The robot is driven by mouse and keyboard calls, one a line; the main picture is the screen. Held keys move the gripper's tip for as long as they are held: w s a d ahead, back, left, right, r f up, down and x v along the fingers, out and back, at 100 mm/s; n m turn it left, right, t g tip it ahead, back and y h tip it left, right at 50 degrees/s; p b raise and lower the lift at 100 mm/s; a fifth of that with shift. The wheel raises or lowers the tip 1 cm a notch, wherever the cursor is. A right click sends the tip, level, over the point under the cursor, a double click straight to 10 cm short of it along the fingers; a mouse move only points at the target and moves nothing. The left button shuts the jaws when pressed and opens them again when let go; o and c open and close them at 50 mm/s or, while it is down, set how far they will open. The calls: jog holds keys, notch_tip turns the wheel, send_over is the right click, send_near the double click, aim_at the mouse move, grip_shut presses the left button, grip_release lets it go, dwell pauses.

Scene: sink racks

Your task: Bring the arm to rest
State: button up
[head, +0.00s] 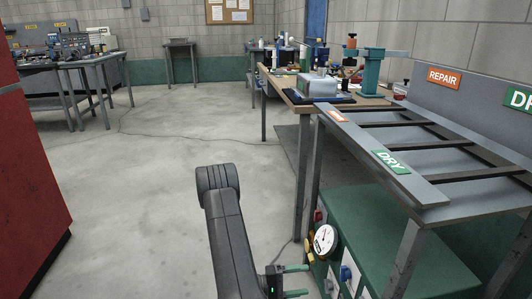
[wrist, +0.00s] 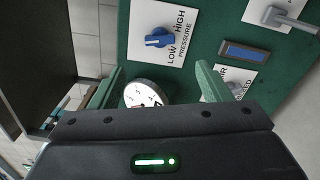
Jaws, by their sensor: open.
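My arm (head: 223,225) reaches up from the bottom of the head view, bent at a dark rounded joint. My gripper (head: 296,281) is at the bottom edge, its green fingers pointing right toward the green panel under the rack. In the wrist view my gripper (wrist: 157,84) is open, with one green finger at each side and nothing held between them. A round white gauge (wrist: 143,94) shows behind the gap; whether a finger touches it I cannot tell. The gauge also shows in the head view (head: 325,240), up and right of my gripper.
A blue pressure knob (wrist: 158,38) and a grey lever (wrist: 290,18) are on the green panel (wrist: 205,40). The grey rack (head: 380,160) with DRY and REPAIR signs stands above it. A red cabinet (head: 30,170) is at left. The floor (head: 140,190) between is clear.

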aim_at(341, 274)
jog(key=d+b, duration=0.1)
jog(key=d, duration=0.3)
jog(key=w+d+b, duration=0.1)
jog(key=d, duration=0.3)
jog(key=d+b, duration=0.1)
jog(key=d, duration=0.3)
jog(key=shift+w, duration=0.3)
jog(key=shift+w+d+r+p, duration=0.1)
jog(key=shift+d+r+p, duration=0.2)
jog(key=shift+p, duration=0.2)
jog(key=n+p, duration=0.8)
jog(key=n, duration=0.1)
jog(key=shift+a+p, duration=0.1)
jog(key=shift+p, duration=0.2)
jog(key=shift+f+n+p, duration=0.2)
jog(key=shift+n+p, duration=0.7)
jog(key=shift+n, duration=0.4)
